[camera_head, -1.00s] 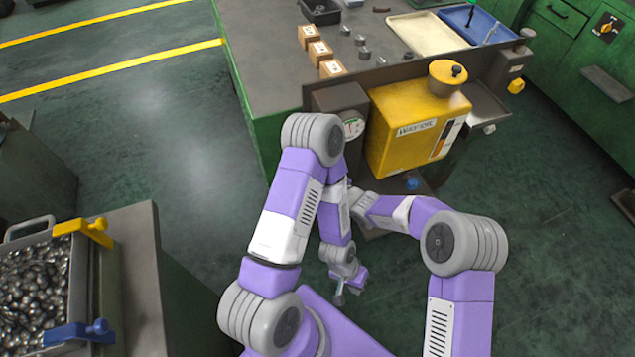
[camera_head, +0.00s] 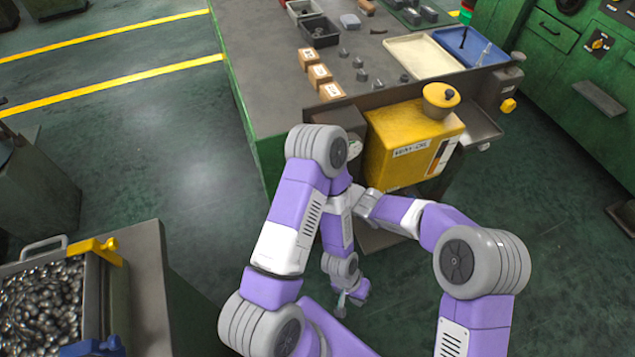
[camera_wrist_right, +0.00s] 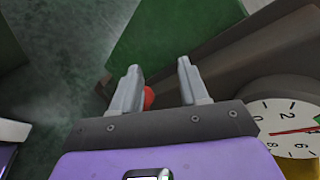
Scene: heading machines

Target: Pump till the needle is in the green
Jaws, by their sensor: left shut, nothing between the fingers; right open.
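The round pressure gauge (camera_wrist_right: 290,118) shows at the right edge of the right wrist view, cut off by the frame. In the head view the gauge (camera_head: 355,147) is mostly hidden behind my left arm, beside the yellow oil tank (camera_head: 408,150). My right gripper (camera_wrist_right: 157,75) is open. A small red rounded thing (camera_wrist_right: 149,98) shows beyond its left finger; I cannot tell whether they touch. My left gripper (camera_head: 342,301) is shut and empty, hanging low over the floor.
The grey bench (camera_head: 265,62) with small boxes, metal parts and trays stands behind the tank. A bin of metal parts (camera_head: 42,305) with yellow and blue handles is at lower left. Green cabinets (camera_head: 590,95) stand at right. Floor between is clear.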

